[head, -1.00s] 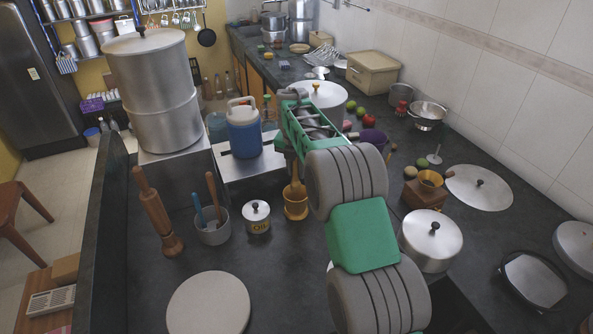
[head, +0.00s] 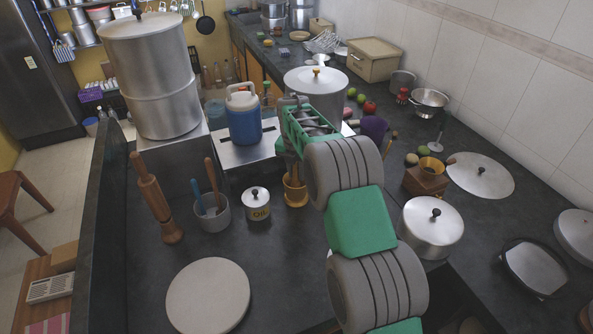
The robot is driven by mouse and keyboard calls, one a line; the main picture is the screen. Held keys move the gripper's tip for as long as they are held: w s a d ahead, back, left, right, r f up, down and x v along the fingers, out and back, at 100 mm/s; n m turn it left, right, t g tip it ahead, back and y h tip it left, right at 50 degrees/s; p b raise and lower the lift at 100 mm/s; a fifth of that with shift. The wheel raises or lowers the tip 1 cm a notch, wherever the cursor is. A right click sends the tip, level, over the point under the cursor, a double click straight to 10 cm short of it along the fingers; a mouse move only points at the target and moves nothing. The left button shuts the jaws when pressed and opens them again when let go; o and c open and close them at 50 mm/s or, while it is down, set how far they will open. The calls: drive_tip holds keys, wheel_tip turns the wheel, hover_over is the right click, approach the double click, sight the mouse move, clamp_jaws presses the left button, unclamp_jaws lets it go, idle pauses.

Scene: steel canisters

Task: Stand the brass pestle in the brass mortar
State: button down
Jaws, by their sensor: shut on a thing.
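The brass mortar (head: 297,198) stands upright on the dark counter, right of the lidded OIL tin. My gripper (head: 291,157) is above it, shut on the brass pestle (head: 291,181). Only a short lower length of the pestle shows, close to upright, between the gripper and the mortar. Its lower end is hidden at the mortar's mouth, and I cannot tell whether it touches the bottom. My arm hides the space just right of the mortar.
Left of the mortar stand the OIL tin (head: 256,204), a grey pot with tools (head: 213,216) and a wooden rolling pin (head: 156,200). A blue jug (head: 243,120) stands behind. A lidded pot (head: 431,229) is at right. The counter in front of the mortar is clear.

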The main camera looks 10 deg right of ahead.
drive_tip(key=c, duration=1.1)
unclamp_jaws()
drive_tip(key=shift+c, duration=0.2)
drive_tip(key=r, duration=0.8)
drive_tip(key=shift+s+a+b, duration=0.25)
drive_tip(key=shift+s+b, duration=0.15)
drive_tip(key=s+r+m+t, duration=0.1)
drive_tip(key=s+r+m, duration=0.3)
drive_tip(key=s+m, duration=0.35)
drive_tip(key=s+r+m, duration=0.4)
drive_tip(key=s+m, duration=0.2)
drive_tip(key=s, duration=0.2)
drive_tip(key=s+f+m, duration=0.2)
drive_tip(key=s+m, duration=0.5)
drive_tip(key=s, duration=0.2)
drive_tip(key=s+f+m+t, duration=0.1)
drive_tip(key=s+f+m, duration=0.1)
drive_tip(key=s+m, duration=0.6)
drive_tip(key=shift+s+f+t+y, duration=0.3)
drive_tip(key=shift+s+y, duration=0.1)
drive_tip(key=shift+s, duration=0.2)
